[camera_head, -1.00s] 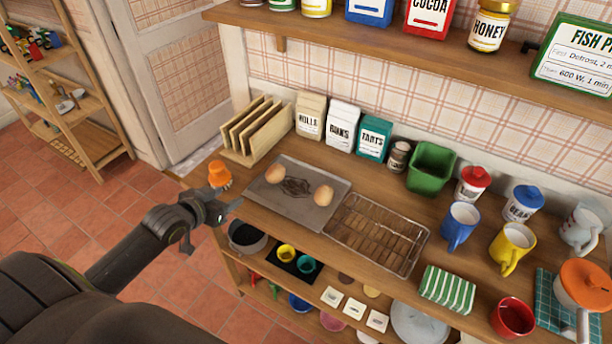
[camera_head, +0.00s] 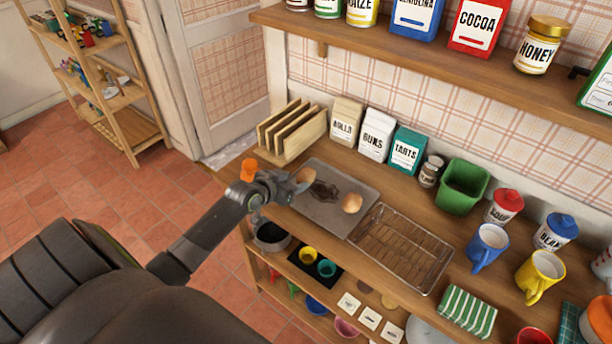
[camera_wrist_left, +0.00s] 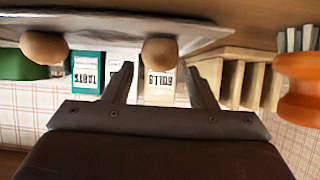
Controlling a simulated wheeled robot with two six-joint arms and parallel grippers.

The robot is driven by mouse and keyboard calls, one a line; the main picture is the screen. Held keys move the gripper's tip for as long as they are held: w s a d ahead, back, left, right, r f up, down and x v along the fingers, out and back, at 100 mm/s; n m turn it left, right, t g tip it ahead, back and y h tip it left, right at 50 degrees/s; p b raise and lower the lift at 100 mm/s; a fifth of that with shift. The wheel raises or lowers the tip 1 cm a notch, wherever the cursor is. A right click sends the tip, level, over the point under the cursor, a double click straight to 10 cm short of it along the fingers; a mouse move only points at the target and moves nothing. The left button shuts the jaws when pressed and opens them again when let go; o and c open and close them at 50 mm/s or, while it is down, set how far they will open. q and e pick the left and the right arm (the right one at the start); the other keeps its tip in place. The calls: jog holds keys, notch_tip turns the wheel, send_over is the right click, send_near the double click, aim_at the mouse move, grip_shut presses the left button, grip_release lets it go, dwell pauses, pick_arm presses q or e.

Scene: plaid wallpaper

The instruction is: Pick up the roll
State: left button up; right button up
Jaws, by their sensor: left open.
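Two round golden-brown rolls sit on a grey baking tray (camera_head: 365,190) on the counter. The left roll (camera_head: 304,174) is partly hidden behind my left gripper (camera_head: 298,186); the right roll (camera_head: 352,203) is clear of it. In the wrist view, which is upside down, one roll (camera_wrist_left: 160,51) lines up with the gap between the open fingers of my left gripper (camera_wrist_left: 161,76), and the other roll (camera_wrist_left: 45,47) is off to the side. The jaws hold nothing; contact with the roll cannot be told. My right gripper is not in view.
A wire rack (camera_head: 400,248) lies right of the tray. A wooden board rack (camera_head: 292,130), packets marked rolls (camera_head: 345,122), buns (camera_head: 376,135) and tarts (camera_head: 405,150), and a green bin (camera_head: 462,187) stand behind. An orange object (camera_head: 249,168) is left of the tray.

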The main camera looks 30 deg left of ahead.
aim_at(300, 179)
pick_arm(q)
jog(key=shift+p+x, duration=0.3)
jog(key=shift+x, duration=2.5)
jog(key=c, duration=0.6)
